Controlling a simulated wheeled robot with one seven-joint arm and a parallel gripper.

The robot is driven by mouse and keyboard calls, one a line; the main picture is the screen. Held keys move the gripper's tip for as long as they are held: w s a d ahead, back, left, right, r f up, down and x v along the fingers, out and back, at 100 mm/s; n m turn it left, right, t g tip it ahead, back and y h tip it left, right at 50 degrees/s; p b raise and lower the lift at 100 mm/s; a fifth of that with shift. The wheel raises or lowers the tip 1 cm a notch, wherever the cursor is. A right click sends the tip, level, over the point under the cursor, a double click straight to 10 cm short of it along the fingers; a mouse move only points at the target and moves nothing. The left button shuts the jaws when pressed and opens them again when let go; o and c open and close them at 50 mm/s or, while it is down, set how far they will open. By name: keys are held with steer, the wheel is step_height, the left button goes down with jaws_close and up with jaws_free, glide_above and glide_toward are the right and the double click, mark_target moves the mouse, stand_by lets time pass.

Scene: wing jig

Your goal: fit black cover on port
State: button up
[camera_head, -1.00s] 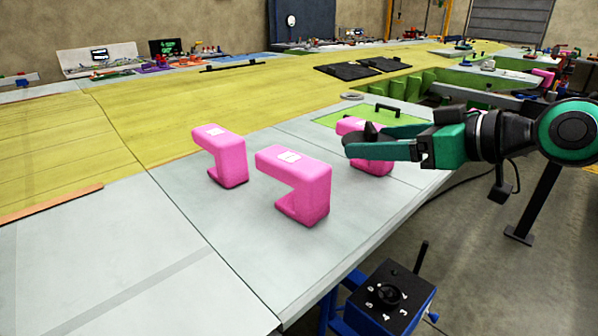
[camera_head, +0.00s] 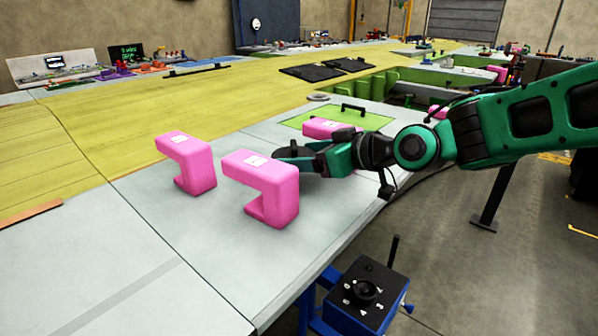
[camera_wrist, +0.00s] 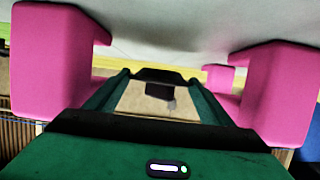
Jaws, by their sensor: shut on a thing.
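My gripper (camera_head: 290,156) is low over the grey table section, behind the front pink block in the head view. It is shut on a small dark piece (camera_head: 292,146), which looks like the black cover; the fingers hide part of it. In the wrist view a black edge (camera_wrist: 160,75) spans the fingertips, probably the same piece. I cannot pick out the port for certain. A flat grey ring (camera_head: 318,97) lies at the edge of the yellow surface beyond the green panel, and I cannot tell whether it is the port.
Pink C-shaped blocks stand close by: left (camera_head: 188,162), front (camera_head: 262,187) and behind the gripper (camera_head: 330,129). A green panel (camera_head: 375,122) with a black handle (camera_head: 353,109) lies beyond. A black control box (camera_head: 368,292) stands below the table's front edge. The near left table is clear.

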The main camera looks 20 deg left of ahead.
steer(key=shift+f, duration=1.95)
steer(key=shift+f, duration=0.1)
steer(key=o, duration=1.1)
steer(key=shift+c, duration=0.2)
